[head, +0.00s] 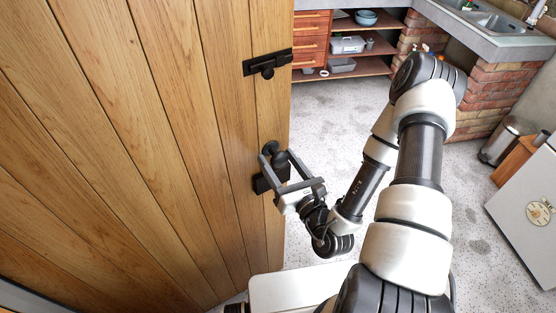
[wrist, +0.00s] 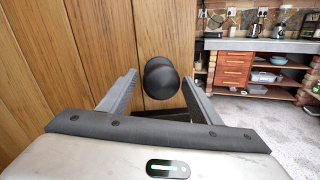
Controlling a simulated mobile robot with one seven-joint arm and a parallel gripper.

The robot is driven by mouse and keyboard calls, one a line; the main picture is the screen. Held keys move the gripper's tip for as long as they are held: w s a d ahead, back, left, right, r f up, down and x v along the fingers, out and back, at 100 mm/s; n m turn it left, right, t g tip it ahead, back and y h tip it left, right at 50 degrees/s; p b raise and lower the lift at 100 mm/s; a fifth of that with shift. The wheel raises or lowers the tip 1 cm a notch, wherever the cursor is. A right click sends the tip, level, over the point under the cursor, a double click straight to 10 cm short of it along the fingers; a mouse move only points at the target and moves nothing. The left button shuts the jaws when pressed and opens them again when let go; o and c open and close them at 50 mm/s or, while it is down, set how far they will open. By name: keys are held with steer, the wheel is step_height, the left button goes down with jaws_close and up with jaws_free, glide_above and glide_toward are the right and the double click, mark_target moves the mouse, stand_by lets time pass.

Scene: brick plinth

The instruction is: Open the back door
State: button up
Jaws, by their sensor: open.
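The wooden plank door (head: 170,120) fills the left of the head view, and its planks also show in the wrist view (wrist: 95,50). A round black knob (wrist: 160,80) stands out from the door near its right edge; it shows in the head view too (head: 280,158). A black sliding bolt (head: 267,64) is fixed higher on the door. My gripper (head: 293,170) is open at the knob. In the wrist view its two fingers (wrist: 158,92) lie left and right of the knob, with gaps visible on both sides. The knob's lower base is partly hidden.
Past the door's right edge lies a speckled floor (head: 325,110). Behind it are a wooden drawer unit (head: 311,45), open shelves and a brick-based sink counter (head: 490,95). A bin (head: 505,140) and a white cabinet (head: 525,210) stand at the right.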

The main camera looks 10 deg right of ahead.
steer(key=p+v, duration=0.2)
steer(key=v, duration=0.4)
steer(key=shift+s+r, duration=0.1)
steer(key=shift+s, duration=0.1)
steer(key=shift+s+d, duration=0.1)
steer(key=shift+s, duration=0.2)
